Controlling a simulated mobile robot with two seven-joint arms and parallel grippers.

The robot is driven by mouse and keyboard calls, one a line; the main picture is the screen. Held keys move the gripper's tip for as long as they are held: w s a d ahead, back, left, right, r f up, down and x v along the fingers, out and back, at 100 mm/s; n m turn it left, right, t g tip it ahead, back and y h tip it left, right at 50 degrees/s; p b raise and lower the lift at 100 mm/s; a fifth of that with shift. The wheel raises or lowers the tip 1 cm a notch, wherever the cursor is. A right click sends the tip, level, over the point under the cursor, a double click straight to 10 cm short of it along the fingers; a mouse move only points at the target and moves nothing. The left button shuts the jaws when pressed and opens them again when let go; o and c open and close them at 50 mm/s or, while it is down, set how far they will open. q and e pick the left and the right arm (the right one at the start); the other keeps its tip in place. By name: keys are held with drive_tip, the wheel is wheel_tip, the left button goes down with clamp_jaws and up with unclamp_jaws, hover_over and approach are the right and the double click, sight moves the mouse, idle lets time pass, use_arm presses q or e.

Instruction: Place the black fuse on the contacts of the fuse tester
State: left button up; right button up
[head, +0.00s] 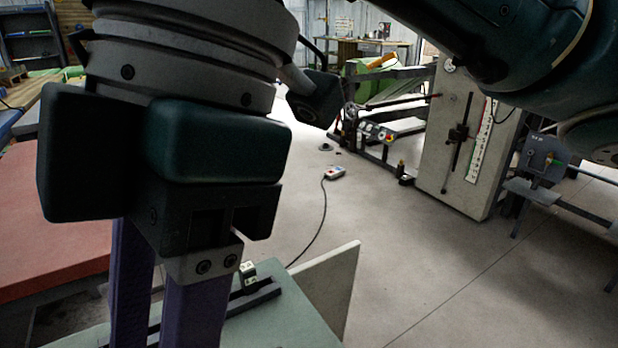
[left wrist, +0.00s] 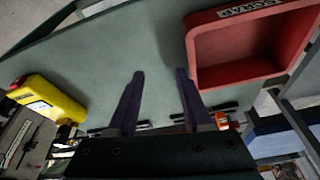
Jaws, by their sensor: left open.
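My left gripper (head: 162,325) is large in the head view, pointing down over the green tabletop (head: 285,322), its tips cut off by the bottom edge. In the left wrist view its two purple fingers (left wrist: 160,72) stand apart with only bare green surface between them. A yellow device with a white label (left wrist: 50,98) lies at the left there; it may be the fuse tester, but I see no contacts. I cannot make out the black fuse in either view. My right gripper is out of view; only an arm shows at the upper right.
A red bin marked SCRAP (left wrist: 242,74) stands at the right of the left wrist view. In the head view a small pale block (head: 248,269) sits on the tabletop beside the fingers, and a pale upright panel (head: 328,290) borders it. Open floor lies beyond.

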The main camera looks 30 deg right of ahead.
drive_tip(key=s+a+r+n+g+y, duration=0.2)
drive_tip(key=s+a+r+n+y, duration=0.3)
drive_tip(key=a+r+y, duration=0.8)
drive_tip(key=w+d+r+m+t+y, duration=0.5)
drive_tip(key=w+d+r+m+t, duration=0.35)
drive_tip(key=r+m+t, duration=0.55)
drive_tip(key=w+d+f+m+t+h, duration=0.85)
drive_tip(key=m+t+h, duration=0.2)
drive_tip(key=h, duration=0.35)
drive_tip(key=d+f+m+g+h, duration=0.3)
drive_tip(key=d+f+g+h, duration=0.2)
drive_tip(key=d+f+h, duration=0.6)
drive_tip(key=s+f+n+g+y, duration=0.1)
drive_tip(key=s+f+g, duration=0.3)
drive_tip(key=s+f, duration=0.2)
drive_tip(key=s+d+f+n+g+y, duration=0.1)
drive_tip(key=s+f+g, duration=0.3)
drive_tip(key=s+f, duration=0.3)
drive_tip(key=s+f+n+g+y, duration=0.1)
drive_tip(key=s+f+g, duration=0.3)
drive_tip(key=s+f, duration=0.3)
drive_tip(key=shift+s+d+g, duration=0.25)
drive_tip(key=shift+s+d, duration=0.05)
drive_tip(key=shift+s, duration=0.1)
